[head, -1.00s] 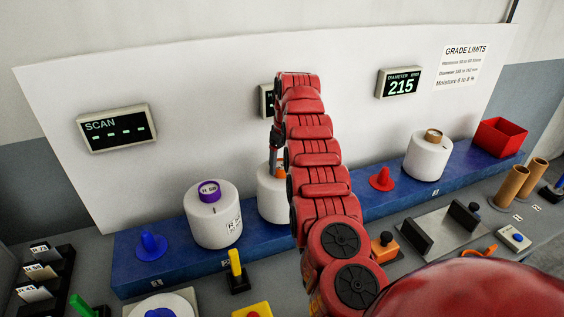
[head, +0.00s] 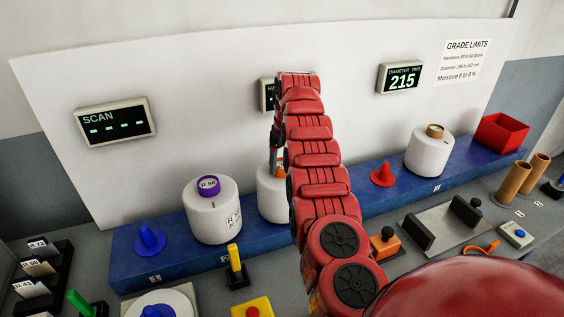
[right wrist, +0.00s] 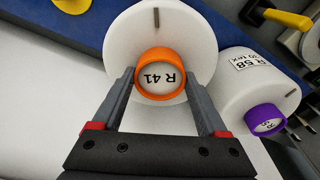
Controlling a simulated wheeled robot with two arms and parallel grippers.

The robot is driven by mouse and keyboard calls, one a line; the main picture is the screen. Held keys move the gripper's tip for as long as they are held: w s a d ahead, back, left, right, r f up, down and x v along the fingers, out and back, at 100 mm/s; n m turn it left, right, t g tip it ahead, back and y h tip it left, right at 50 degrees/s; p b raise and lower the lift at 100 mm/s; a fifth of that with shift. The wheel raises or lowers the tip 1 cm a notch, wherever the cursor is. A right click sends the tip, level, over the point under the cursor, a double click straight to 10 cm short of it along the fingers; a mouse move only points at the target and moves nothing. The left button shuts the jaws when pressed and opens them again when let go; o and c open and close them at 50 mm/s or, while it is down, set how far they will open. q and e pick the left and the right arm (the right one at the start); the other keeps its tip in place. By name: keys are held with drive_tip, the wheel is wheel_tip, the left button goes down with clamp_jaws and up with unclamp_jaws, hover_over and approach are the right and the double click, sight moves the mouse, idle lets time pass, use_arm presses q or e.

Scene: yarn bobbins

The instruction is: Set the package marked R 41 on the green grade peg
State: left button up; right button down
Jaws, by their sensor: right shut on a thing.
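The package marked R 41 is a white bobbin (head: 267,204) with an orange tube end (right wrist: 162,74). In the head view it is by the blue ledge, partly hidden behind my right arm. My right gripper (right wrist: 163,88) is shut on it, its fingers on either side of the orange end, where R 41 shows in the right wrist view. I cannot tell whether the bobbin touches the ledge. My left gripper is not in view.
The blue ledge (head: 190,263) also holds a purple-ended bobbin R 58 (head: 212,219), a blue peg (head: 150,240), a red peg (head: 383,174), a brown-ended bobbin (head: 429,155) and a red bin (head: 501,133). The diameter display (head: 401,78) reads 215.

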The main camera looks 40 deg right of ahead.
drive_tip(key=shift+c, duration=1.4)
unclamp_jaws()
drive_tip(key=shift+o, duration=1.4)
drive_tip(key=shift+s, duration=0.1)
drive_tip(key=shift+r, duration=0.4)
drive_tip(key=r, duration=0.3)
drive_tip(key=shift+s+r, duration=0.2)
drive_tip(key=shift+r, duration=0.1)
wheel_tip(320, 180, up, 13)
drive_tip(key=s+p, duration=0.1)
drive_tip(key=p, duration=0.7)
drive_tip(key=shift+s, duration=0.35)
drive_tip(key=shift+d, duration=0.1)
